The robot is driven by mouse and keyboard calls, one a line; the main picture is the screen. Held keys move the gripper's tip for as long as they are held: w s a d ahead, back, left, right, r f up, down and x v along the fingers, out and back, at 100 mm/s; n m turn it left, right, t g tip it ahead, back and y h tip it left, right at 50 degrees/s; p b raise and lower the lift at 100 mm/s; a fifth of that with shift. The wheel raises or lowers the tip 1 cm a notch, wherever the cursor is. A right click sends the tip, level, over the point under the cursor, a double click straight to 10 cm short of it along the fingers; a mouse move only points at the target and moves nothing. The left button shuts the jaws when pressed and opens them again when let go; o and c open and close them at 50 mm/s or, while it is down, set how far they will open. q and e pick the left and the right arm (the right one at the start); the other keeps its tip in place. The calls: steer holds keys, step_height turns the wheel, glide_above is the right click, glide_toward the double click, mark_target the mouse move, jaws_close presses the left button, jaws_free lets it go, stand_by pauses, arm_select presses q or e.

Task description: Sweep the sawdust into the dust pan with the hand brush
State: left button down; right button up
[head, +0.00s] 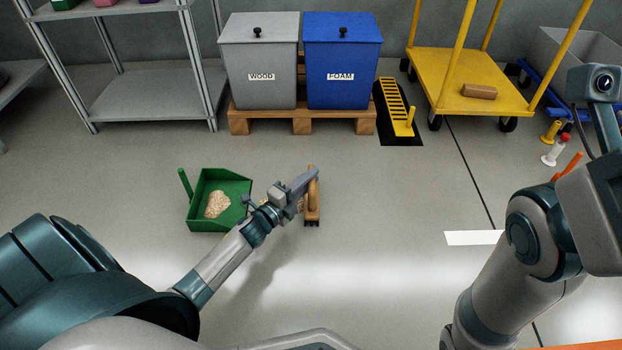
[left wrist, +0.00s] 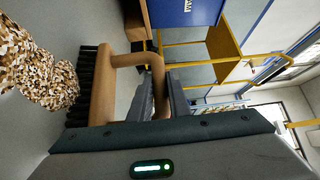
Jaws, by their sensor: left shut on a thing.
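The green dust pan (head: 240,184) lies on the floor left of centre in the head view. A heap of tan sawdust (head: 217,204) lies in it. My left gripper (head: 311,182) is shut on the handle of the hand brush (head: 313,208), right of the pan and apart from it. In the left wrist view the brush (left wrist: 103,90) has a tan body and dark bristles. Beside the bristles, sawdust (left wrist: 35,70) lies on bare grey floor; in the head view my left arm largely hides that spot. My right arm is at the right; its fingers do not show.
A grey WOOD bin (head: 260,55) and a blue FOAM bin (head: 343,55) stand on a wooden pallet (head: 302,122) behind. A metal shelf (head: 150,98) is back left. A yellow cart (head: 450,85) is back right. The floor right of the brush is clear.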

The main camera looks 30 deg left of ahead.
arm_select(q)
steer(key=shift+s+a, duration=0.1)
steer(key=shift+a, duration=0.05)
steer(key=shift+s+a+f, duration=0.15)
steer(key=shift+s+a, duration=0.25)
steer(key=shift+a, duration=0.35)
stand_by(0.3)
steer(key=shift+s, duration=0.1)
steer(key=shift+s+a, duration=0.45)
steer(key=shift+a, duration=0.3)
steer(key=shift+s+a+p, duration=0.1)
steer(key=shift+a+p, duration=0.05)
steer(key=shift+p, duration=0.15)
steer(key=shift+s+a, duration=0.4)
steer(key=shift+a, duration=0.25)
steer(key=shift+s+a, duration=0.1)
steer(key=shift+a, duration=0.1)
